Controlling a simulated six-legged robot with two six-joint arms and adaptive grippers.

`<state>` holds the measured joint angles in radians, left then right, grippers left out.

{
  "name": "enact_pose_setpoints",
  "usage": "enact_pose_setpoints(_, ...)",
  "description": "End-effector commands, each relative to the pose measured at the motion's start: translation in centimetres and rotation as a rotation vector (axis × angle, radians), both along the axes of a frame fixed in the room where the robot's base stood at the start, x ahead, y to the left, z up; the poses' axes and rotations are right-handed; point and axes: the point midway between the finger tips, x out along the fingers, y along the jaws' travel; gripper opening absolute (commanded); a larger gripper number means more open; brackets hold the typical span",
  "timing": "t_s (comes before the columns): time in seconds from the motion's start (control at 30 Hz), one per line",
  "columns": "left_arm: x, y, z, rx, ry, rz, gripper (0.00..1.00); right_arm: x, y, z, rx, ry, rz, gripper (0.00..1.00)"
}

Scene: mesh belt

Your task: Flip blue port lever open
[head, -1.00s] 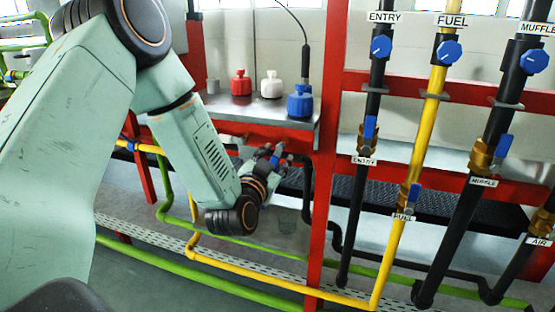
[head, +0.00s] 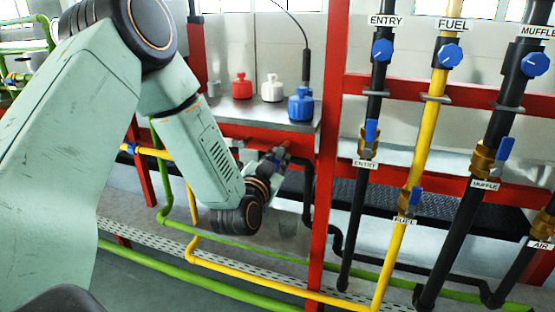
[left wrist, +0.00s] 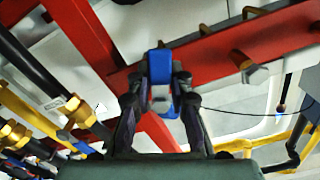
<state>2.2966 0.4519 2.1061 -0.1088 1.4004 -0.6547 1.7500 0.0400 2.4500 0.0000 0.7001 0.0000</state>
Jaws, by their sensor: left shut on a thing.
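The blue port lever (left wrist: 160,66) is in the middle of the left wrist view, in front of a red beam. My left gripper (left wrist: 160,100) has its two dark fingers on either side of the lever and is shut on it. In the head view my left gripper (head: 272,160) is below the metal shelf, beside the red post, and the lever is mostly hidden by it there. How far the lever is turned is hard to tell. My right gripper is not in view.
Above the gripper is a metal shelf (head: 245,108) with red (head: 240,86), white (head: 272,88) and blue (head: 300,104) bottles. A red post (head: 324,190) stands just right of the gripper. Labelled pipes with blue knobs and levers are further right. Green and yellow pipes run below.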

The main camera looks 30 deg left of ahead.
Motion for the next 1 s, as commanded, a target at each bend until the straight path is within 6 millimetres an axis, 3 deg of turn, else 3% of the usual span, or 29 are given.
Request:
enact_pose_setpoints(0.27,0.0,-0.1,0.0,-0.045,-0.012,0.0,0.0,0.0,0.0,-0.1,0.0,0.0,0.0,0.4)
enact_pose_setpoints(0.7,0.3,-1.0,-0.2,-0.358,-0.088,-0.002,0.0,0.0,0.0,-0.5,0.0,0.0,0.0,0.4)
enact_pose_setpoints(1.0,0.3,-1.0,-0.1,-0.384,-0.093,-0.001,0.0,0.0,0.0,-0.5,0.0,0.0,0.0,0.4)
